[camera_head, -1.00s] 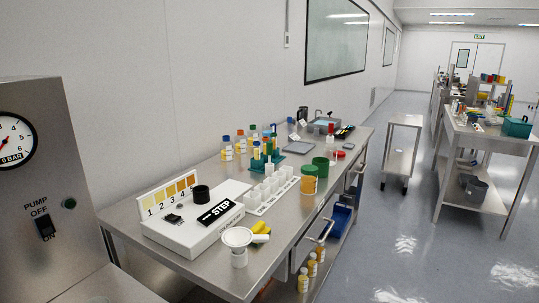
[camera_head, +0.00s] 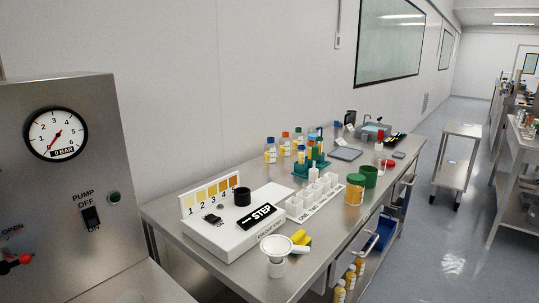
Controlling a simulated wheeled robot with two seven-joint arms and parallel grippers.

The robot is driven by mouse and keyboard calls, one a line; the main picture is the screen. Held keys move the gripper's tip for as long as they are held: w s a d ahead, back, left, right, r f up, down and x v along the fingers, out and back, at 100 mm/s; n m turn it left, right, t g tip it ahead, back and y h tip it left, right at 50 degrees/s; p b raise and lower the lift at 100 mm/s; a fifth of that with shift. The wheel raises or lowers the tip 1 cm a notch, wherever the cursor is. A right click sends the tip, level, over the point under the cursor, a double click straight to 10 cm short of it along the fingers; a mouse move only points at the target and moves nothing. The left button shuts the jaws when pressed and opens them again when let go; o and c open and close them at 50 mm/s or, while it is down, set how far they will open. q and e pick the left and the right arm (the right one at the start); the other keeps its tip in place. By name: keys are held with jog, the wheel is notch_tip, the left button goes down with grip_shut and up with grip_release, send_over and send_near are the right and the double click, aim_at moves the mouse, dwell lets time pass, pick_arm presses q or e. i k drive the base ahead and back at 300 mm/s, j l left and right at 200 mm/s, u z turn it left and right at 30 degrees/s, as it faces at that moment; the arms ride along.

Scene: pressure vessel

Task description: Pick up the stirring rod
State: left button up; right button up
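I cannot make out a stirring rod for certain in the head view. A steel workbench (camera_head: 330,243) runs along the wall with lab items on it. Near its front stands a white funnel (camera_head: 276,246) on a small white container, beside a yellow item (camera_head: 301,238). A white device (camera_head: 232,232) with a "STEP" label and a 1-to-4 colour chart (camera_head: 210,195) sits on the left end. Neither of my grippers shows in the view.
A steel panel (camera_head: 75,185) with a pressure gauge (camera_head: 56,134) and pump switch stands at the left. The bench also holds a white rack (camera_head: 318,195), a jar with a green lid (camera_head: 355,189) and several bottles. A trolley (camera_head: 455,165) stands on open floor to the right.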

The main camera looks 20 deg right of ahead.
aim_at(315, 149)
jog(key=i+l+u, duration=0.2)
jog(key=l+u, duration=0.15)
jog(key=l, duration=0.3)
jog(key=i+l+u, duration=0.1)
jog(key=l+u, duration=0.25)
jog(key=l, duration=0.35)
jog(key=l+u, duration=0.3)
jog(key=l, duration=0.4)
